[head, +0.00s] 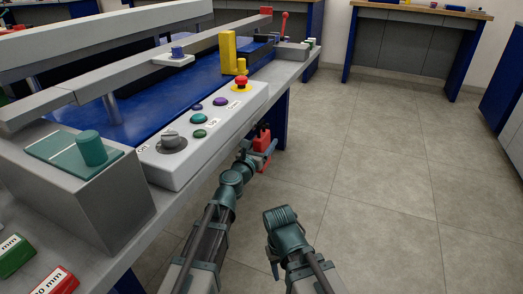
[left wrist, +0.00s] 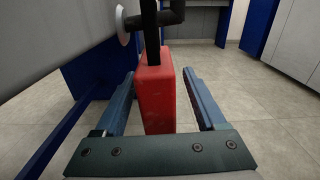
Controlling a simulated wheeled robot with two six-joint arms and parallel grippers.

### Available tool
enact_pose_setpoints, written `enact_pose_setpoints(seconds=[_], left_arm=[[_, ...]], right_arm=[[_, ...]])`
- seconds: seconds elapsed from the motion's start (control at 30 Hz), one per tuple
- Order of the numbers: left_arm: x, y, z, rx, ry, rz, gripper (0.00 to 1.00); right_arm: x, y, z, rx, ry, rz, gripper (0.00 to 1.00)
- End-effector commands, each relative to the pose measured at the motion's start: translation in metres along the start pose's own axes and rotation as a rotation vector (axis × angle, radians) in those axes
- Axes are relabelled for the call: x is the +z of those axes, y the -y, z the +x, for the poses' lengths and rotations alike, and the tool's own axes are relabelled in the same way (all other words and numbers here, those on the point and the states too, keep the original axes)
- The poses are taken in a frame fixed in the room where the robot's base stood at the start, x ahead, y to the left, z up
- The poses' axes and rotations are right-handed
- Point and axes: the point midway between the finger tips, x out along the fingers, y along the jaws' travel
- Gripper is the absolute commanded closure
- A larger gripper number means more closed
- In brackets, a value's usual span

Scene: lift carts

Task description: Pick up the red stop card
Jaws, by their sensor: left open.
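The red stop card (head: 263,138) hangs at the front side of the long workbench, in the middle of the head view. In the left wrist view the card (left wrist: 157,105) is a thick red slab, upright, hanging by a black strap from a dark hook (left wrist: 172,13). My left gripper (left wrist: 159,76) is open, with one finger on each side of the card and a visible gap on both sides. In the head view the left gripper (head: 256,150) partly hides the card. My right arm shows at the lower middle; its fingers are not visible.
The bench carries a grey control panel (head: 222,130) with a knob, buttons and a red emergency stop. A teal-topped box (head: 60,150) and green and red blocks are at the left. A blue bench leg (head: 280,120) stands close behind the card. The tiled floor to the right is clear.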

Motion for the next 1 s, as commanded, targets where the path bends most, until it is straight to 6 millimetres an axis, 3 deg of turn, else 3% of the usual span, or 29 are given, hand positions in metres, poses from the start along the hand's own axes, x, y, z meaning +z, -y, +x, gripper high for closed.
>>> enact_pose_setpoints(seconds=[0.13,0.37,0.77,1.0], left_arm=[[0.000,0.001,0.019,0.000,0.000,0.000,0.28],[0.000,0.002,0.020,0.002,0.000,0.000,0.28],[0.000,0.002,0.019,0.001,0.000,0.000,0.98],[0.000,0.001,0.019,0.002,0.000,0.000,1.00]], right_arm=[[0.000,0.000,0.000,0.000,0.000,0.000,0.50],[0.000,0.000,0.000,0.000,0.000,0.000,0.50],[0.000,0.000,0.000,0.000,0.000,0.000,0.50],[0.000,0.000,0.000,0.000,0.000,0.000,0.50]])
